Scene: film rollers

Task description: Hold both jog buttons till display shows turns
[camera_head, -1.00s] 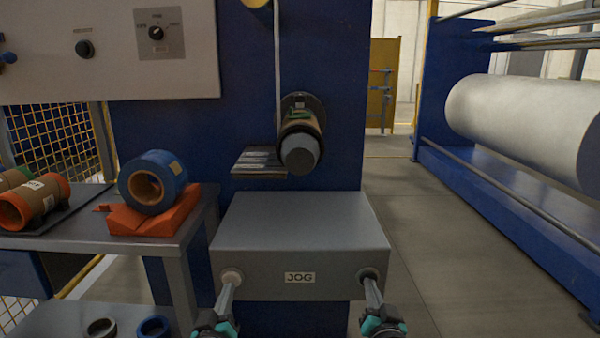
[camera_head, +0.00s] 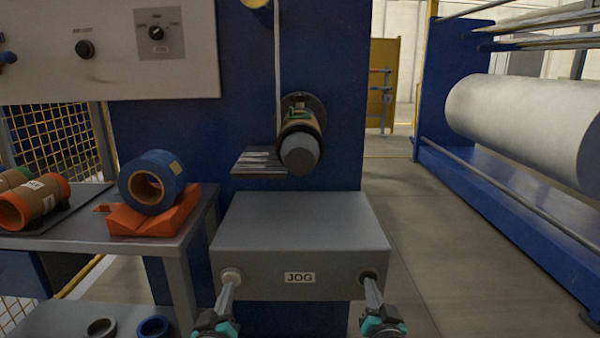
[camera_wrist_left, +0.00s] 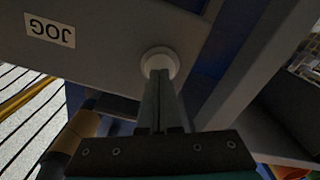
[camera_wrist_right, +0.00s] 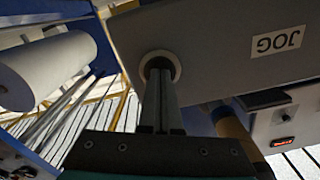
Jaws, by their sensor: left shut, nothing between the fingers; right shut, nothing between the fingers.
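A grey box with a JOG label (camera_head: 300,278) carries two round jog buttons on its front face. The left jog button (camera_head: 231,275) is pale; my left gripper (camera_head: 229,284) is shut and empty with its tips at that button, also in the left wrist view (camera_wrist_left: 160,72). The right jog button (camera_wrist_right: 160,66) has a pale ring with a dark centre; my right gripper (camera_head: 369,282) is shut and empty with its tips at it. The tips cover much of both buttons, so I cannot tell how far they are pressed. I cannot make out a turns display in the head view.
A roller spindle (camera_head: 299,150) with a small shelf (camera_head: 258,161) sits above the box. A blue roll (camera_head: 152,182) rests on an orange cradle (camera_head: 150,217) on the side table to the left. A control panel (camera_head: 110,70) is at upper left. Floor is open to the right.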

